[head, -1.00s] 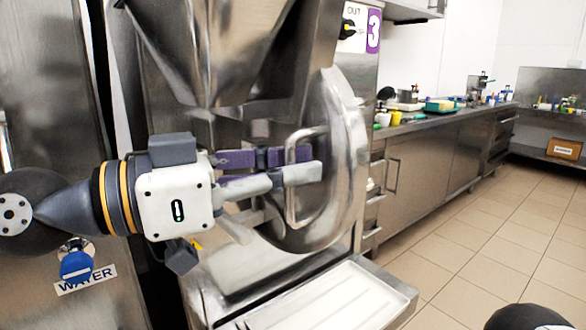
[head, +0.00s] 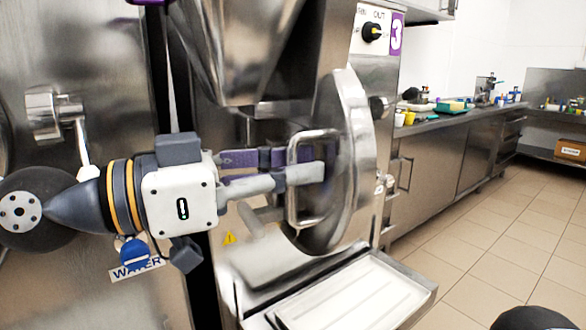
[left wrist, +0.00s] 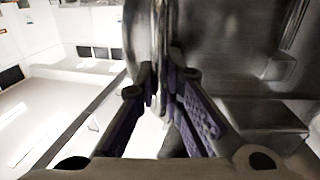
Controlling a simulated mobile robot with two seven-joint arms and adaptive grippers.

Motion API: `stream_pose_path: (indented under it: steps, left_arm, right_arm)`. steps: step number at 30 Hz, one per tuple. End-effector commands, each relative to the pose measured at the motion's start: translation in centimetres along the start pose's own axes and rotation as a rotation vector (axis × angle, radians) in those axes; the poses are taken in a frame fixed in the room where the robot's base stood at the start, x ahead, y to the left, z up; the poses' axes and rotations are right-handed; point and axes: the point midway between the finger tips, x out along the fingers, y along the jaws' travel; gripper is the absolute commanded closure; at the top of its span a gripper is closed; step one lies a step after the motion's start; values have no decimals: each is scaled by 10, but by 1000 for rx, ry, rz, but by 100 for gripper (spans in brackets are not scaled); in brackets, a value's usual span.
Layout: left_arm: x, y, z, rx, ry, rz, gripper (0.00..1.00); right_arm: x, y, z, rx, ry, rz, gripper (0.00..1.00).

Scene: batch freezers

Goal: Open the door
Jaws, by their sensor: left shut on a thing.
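The door (head: 352,130) is a round, thick steel disc on the front of the batch freezer, below its hopper. It is seen nearly edge-on and stands at an angle to the machine front. Its handle (head: 292,205) is a steel loop on the left side of the disc. My left gripper (head: 306,165) comes in from the left and is shut on the handle, with its purple-padded fingers around the bar. In the left wrist view, steel shows between the fingers of the left gripper (left wrist: 162,80); the exact contact is hard to see.
A white drip tray (head: 355,295) juts out below the door. The steel hopper (head: 245,50) hangs above. A blue water knob (head: 136,254) sits on the left panel, below my arm. A counter (head: 440,165) runs along the right; tiled floor there is clear.

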Motion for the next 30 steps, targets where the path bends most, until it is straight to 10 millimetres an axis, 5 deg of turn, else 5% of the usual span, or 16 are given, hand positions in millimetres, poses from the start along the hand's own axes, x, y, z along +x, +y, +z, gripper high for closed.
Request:
stream_pose_path:
  steps: [4,6,20,30]
  left_arm:
    - [0,0,2,-4,-4,1,100]
    - [0,0,2,-4,-4,1,82]
    - [-3,0,0,-2,0,0,82]
    - [-74,-2,2,-12,0,-5,82]
  right_arm:
    - [0,0,0,0,0,0,100]
    - [0,0,0,0,0,0,100]
    - [0,0,0,0,0,0,100]
    - [0,0,0,0,0,0,100]
